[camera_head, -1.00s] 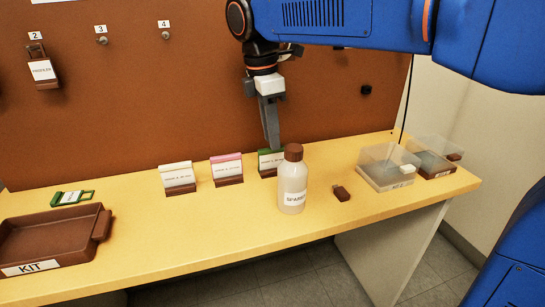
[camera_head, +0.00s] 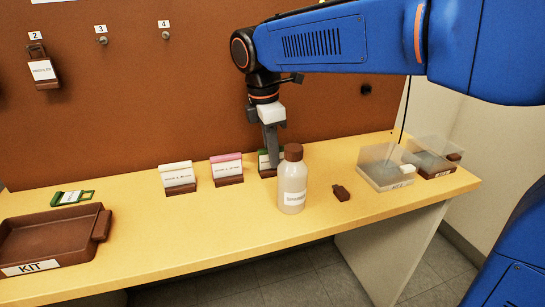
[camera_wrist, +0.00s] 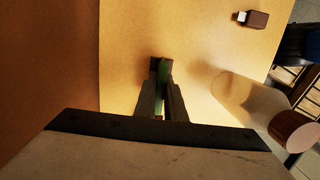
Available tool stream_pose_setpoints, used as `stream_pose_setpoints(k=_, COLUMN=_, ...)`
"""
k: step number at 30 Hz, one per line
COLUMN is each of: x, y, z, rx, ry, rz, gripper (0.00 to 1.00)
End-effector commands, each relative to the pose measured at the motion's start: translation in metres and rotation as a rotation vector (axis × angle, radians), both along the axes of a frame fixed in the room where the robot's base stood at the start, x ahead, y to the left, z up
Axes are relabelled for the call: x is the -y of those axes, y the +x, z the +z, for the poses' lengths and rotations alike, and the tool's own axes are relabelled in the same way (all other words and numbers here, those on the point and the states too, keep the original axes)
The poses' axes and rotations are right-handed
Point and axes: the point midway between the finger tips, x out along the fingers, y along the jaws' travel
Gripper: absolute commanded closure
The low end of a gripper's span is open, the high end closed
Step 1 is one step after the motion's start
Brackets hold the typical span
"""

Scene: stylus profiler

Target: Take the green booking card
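The green booking card (camera_head: 262,158) stands in a brown holder at the back of the table, right of the pink card. My gripper (camera_head: 273,160) points down at it, and one finger hides part of its face in the head view. In the wrist view, the card's green top edge (camera_wrist: 161,76) runs between the two fingertips (camera_wrist: 162,88), with a finger close on each side. I cannot tell whether the fingers press on it.
A capped bottle (camera_head: 292,187) stands close in front. A pink card (camera_head: 226,168) and a white card (camera_head: 178,176) stand left. A small brown object (camera_head: 341,193), clear boxes (camera_head: 386,170), a green tag (camera_head: 72,197) and the KIT tray (camera_head: 45,263) are also there.

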Motion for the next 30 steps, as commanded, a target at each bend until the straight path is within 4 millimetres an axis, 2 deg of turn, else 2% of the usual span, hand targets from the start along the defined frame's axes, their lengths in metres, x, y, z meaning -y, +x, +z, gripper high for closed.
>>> stream_pose_setpoints(k=9, x=0.0, y=0.0, z=0.0, rx=0.0, ry=0.0, rz=0.0, gripper=1.0)
stream_pose_setpoints(k=13, x=0.0, y=0.0, z=0.007, rx=0.002, ry=0.002, rz=0.0, gripper=1.0)
stream_pose_setpoints(k=17, x=0.0, y=0.001, z=0.026, rx=0.003, ry=0.002, rz=-0.001, gripper=1.0)
stream_pose_setpoints(k=24, x=0.0, y=0.001, z=0.07, rx=0.002, ry=0.002, rz=0.0, gripper=1.0)
stream_pose_setpoints(k=30, x=0.0, y=0.0, z=0.094, rx=0.001, ry=0.0, rz=0.0, gripper=1.0)
